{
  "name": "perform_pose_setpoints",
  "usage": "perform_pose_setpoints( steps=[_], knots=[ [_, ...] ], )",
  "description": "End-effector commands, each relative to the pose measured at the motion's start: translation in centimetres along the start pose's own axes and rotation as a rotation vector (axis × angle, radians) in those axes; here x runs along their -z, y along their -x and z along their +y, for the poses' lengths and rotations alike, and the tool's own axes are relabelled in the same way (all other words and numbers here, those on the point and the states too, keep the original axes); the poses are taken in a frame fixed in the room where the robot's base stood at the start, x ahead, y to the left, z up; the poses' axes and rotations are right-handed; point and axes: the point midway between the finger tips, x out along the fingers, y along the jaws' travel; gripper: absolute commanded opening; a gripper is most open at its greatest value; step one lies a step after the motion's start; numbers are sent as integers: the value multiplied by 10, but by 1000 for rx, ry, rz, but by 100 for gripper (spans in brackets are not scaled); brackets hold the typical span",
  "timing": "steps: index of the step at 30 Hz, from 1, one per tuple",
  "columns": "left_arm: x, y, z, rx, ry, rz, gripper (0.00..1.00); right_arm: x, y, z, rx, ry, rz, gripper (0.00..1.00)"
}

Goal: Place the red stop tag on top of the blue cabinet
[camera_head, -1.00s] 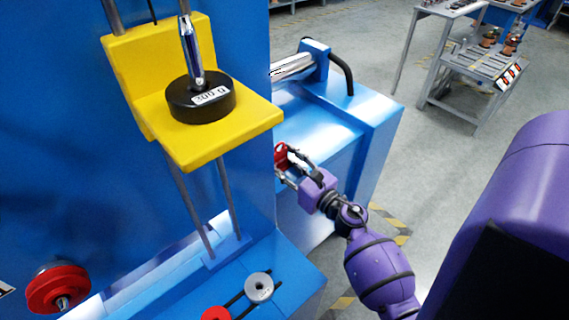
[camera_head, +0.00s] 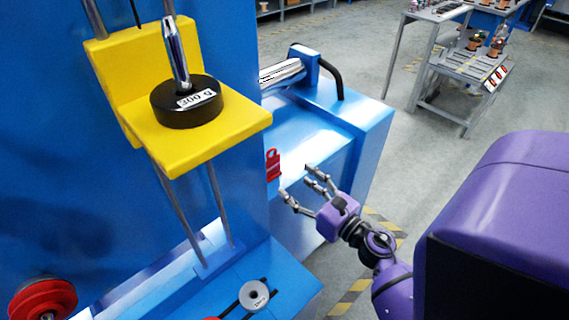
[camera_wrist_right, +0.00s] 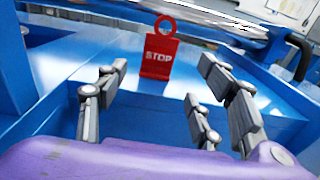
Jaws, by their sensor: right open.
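The red stop tag (camera_head: 273,165) stands upright on the blue cabinet (camera_head: 340,125), close to the big blue machine's side. In the right wrist view the tag (camera_wrist_right: 158,55) shows its white STOP lettering and the loop at its top. My right gripper (camera_head: 300,186) is open and empty, to the right of the tag and apart from it. In the right wrist view its spread fingers (camera_wrist_right: 160,85) are in front of the tag, with the cabinet top around it. My left gripper is not in view.
A yellow bracket (camera_head: 205,145) with a black weight (camera_head: 187,102) juts from the blue machine, left of the tag. A chrome cylinder (camera_head: 281,73) lies on the cabinet's far part. A grey pulley (camera_head: 254,296) and a red pulley (camera_head: 42,300) are at the front.

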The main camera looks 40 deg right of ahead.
Motion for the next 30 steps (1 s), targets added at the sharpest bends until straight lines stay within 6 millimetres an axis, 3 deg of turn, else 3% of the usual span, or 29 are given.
perform_pose_setpoints(
  steps=[6,21,26,30],
  knots=[
    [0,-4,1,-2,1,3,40,1,29,0,0,0,0,62],
    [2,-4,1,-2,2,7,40,-2,36,-2,17,-32,-2,62],
    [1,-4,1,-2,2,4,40,-4,52,-19,148,-260,-11,62],
    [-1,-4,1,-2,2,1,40,7,86,-41,364,-642,-22,62]
  ],
)
